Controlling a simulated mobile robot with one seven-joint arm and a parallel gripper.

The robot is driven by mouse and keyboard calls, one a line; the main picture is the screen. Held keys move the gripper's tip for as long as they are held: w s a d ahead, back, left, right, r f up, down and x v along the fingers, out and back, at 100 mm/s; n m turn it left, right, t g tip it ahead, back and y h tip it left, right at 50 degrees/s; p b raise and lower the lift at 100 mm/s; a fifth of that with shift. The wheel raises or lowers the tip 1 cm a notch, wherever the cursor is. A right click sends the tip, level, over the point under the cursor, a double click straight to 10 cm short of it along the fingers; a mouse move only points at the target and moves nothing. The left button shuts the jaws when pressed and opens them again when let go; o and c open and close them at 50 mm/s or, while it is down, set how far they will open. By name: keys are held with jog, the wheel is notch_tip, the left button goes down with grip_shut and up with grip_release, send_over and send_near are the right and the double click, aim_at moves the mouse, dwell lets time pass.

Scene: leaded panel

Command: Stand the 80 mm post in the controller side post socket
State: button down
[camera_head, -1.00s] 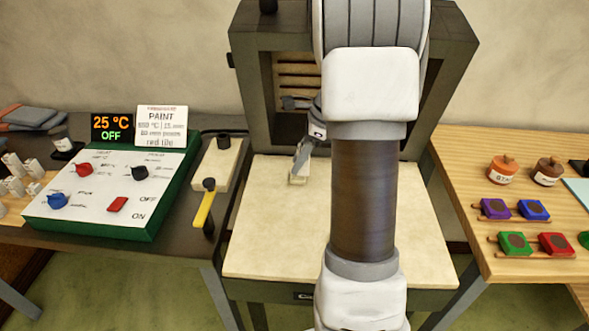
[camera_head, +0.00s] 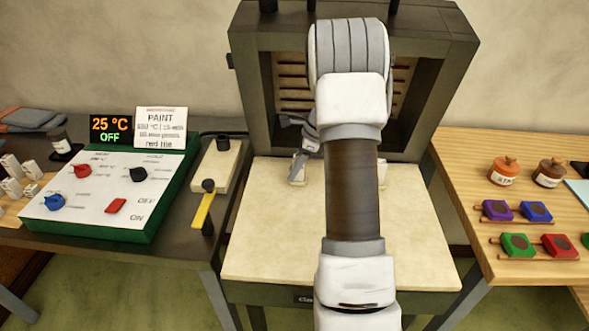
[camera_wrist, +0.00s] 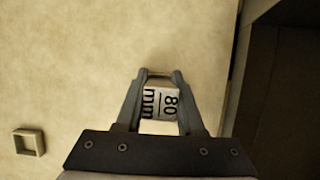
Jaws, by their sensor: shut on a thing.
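My gripper (camera_wrist: 161,78) is shut on the 80 mm post (camera_wrist: 162,104), whose face marked "80 mm" shows between the jaws in the wrist view. In the head view my gripper (camera_head: 300,166) is low over the left, controller side of the pale shelf (camera_head: 265,235). A small pale piece shows at its fingertips; I cannot tell whether this is the post's foot or the socket around it. One empty square socket (camera_wrist: 29,143) lies apart from the gripper at the lower left of the wrist view.
The open kiln (camera_head: 250,95) stands behind the shelf. The controller (camera_head: 110,190) reads 25 °C and OFF, left of a yellow-handled lever (camera_head: 203,210). Another small pale piece (camera_head: 382,173) shows right of my arm. Paint pots and coloured pieces occupy the right table (camera_head: 480,240).

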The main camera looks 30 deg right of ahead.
jog(key=shift+f, duration=0.1)
jog(key=c, duration=0.5)
grip_release()
jog(key=v, duration=0.4)
jog(key=shift+d+r+p, duration=0.1)
jog(key=shift+r+p, duration=0.3)
jog(key=s+d, duration=0.2)
jog(key=d, duration=0.1)
jog(key=s+d, duration=0.5)
jog(key=d, duration=0.1)
jog(key=shift+s+d+r, duration=0.2)
jog(key=shift+d, duration=0.2)
jog(key=shift+a, duration=0.1)
